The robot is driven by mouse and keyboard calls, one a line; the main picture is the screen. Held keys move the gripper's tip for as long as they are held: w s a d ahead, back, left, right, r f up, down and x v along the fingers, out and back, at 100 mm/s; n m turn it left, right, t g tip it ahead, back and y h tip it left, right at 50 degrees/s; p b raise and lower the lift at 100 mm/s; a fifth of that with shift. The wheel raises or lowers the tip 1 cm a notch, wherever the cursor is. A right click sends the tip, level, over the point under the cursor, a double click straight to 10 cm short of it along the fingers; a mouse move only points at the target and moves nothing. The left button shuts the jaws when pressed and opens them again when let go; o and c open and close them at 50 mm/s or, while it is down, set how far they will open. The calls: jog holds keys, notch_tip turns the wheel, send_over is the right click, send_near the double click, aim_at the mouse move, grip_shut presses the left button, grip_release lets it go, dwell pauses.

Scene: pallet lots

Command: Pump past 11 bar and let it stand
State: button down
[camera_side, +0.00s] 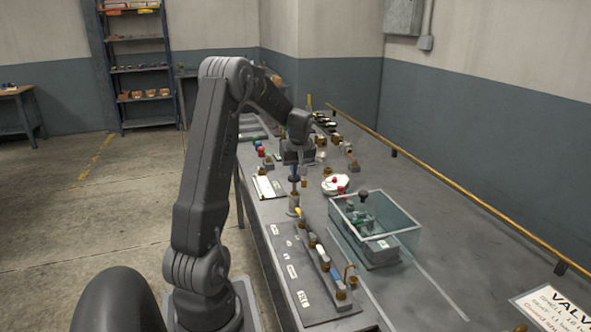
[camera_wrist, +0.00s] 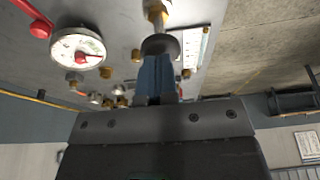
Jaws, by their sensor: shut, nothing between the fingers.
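The pump (camera_side: 294,203) is a short brass-coloured post on the bench, with a dark round knob on a rod at its top. In the wrist view the black knob (camera_wrist: 161,45) sits on its pale rod (camera_wrist: 157,12). My gripper (camera_side: 294,179) is shut and empty, its blue fingers (camera_wrist: 155,78) pointing down at the knob; they overlap it in view, and I cannot tell if they touch. The white round gauge (camera_side: 336,184) stands to the right. Its dial (camera_wrist: 77,48) shows in the wrist view with a red needle; the figures are too small to read.
A clear-walled box (camera_side: 397,231) with a green fitting inside stands right of the pump. A red lever (camera_wrist: 40,28) shows beside the dial. Several small brass fittings stand further back.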

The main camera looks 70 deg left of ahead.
aim_at(296, 180)
jog(key=shift+f, duration=0.1)
jog(key=shift+f, duration=1.8)
jog(key=shift+r, duration=0.1)
jog(key=shift+r, duration=0.35)
jog(key=a+v, duration=0.1)
jog(key=v, duration=1.2)
jog(key=shift+r, duration=0.35)
jog(key=shift+w+d, duration=0.1)
jog(key=shift+d, duration=0.05)
